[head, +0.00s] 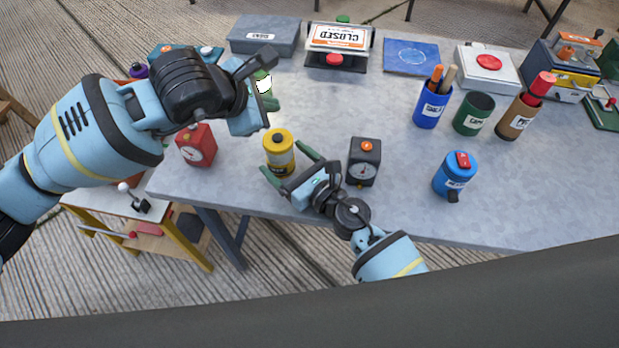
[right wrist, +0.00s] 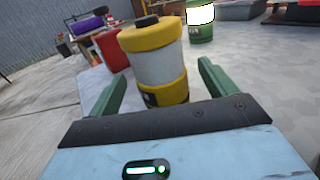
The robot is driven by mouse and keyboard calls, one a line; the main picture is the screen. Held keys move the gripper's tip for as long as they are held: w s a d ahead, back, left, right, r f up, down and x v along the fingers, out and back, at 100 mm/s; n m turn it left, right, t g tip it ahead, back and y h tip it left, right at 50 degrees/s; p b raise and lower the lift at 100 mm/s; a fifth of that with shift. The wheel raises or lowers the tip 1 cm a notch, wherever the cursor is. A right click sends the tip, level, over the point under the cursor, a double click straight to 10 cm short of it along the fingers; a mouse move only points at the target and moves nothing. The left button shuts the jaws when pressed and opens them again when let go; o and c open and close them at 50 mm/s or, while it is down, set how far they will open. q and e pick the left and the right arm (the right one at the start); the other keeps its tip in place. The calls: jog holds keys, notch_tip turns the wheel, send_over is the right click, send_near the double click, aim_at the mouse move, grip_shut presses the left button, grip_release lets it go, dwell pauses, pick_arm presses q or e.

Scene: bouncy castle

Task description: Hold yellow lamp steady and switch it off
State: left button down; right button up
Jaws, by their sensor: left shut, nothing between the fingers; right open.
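The yellow lamp (head: 279,152) stands upright near the table's front edge, left of centre. In the right wrist view the lamp (right wrist: 155,62) has a yellow top with a dark button, a dull grey-white middle and a yellow base. My right gripper (head: 288,166) is open, its green fingers (right wrist: 160,88) spread either side of the lamp's lower part; contact is not clear. My left gripper (head: 268,103) is shut and empty, behind and above the yellow lamp in the head view. It partly hides a green lamp (head: 263,84) whose middle glows white.
A red timer (head: 196,147) stands left of the lamp, a dark timer (head: 364,160) right of my right gripper. The green lamp (right wrist: 200,22) is behind. A blue canister (head: 455,176) and cups (head: 473,114) stand farther right. The table's middle is mostly clear.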

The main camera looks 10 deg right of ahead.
jog(key=v, duration=0.9)
jog(key=shift+s+d, duration=0.1)
jog(key=shift+s, duration=0.15)
